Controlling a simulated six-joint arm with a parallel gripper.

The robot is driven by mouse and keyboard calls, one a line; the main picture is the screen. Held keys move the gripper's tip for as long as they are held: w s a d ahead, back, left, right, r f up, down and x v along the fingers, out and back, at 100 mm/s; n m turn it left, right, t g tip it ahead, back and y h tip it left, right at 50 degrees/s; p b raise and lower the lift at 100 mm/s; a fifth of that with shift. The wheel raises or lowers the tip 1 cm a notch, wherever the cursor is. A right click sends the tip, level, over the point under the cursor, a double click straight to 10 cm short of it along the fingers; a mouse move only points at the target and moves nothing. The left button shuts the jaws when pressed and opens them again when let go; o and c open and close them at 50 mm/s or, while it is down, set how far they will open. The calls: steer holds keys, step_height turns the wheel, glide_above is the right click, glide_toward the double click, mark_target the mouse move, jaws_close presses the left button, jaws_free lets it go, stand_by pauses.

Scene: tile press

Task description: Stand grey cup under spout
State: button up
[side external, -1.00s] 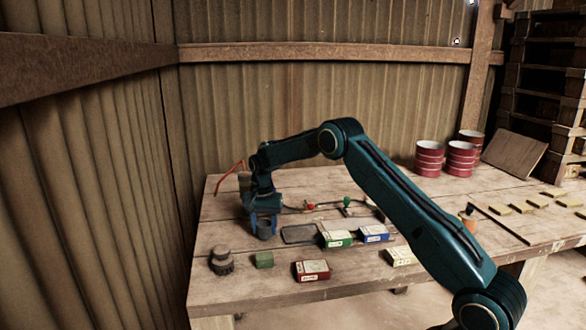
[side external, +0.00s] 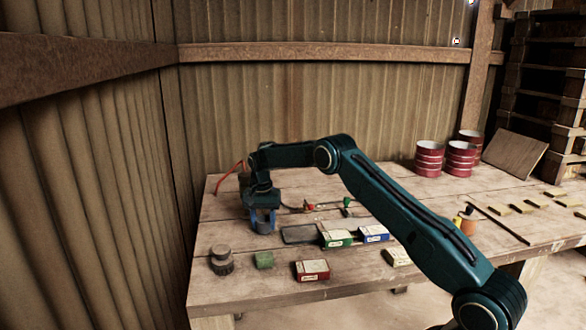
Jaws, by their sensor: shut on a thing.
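The grey cup (side external: 263,227) is at the left middle of the table, between the blue fingers of my gripper (side external: 262,222). My gripper points down and is shut on the cup. The fingers cover much of the cup, and I cannot tell whether its base touches the table. A device with a red lever (side external: 229,177) stands behind my wrist. My arm hides most of it, and I cannot make out a spout.
A dark flat plate (side external: 299,235), a green-and-white box (side external: 336,238) and a blue-and-white box (side external: 373,233) lie right of the cup. In front are a dark round knob-like object (side external: 221,260), a green block (side external: 264,260) and a red box (side external: 312,270).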

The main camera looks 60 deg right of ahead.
steer(key=shift+f, duration=0.35)
steer(key=o, duration=1)
steer(key=shift+r, duration=0.1)
step_height(320, 180, up, 11)
steer(key=shift+w+r, duration=0.1)
steer(key=shift+w, duration=0.05)
steer(key=shift+a+r, duration=0.1)
steer(key=shift+r, duration=0.35)
steer(key=shift+r, duration=0.1)
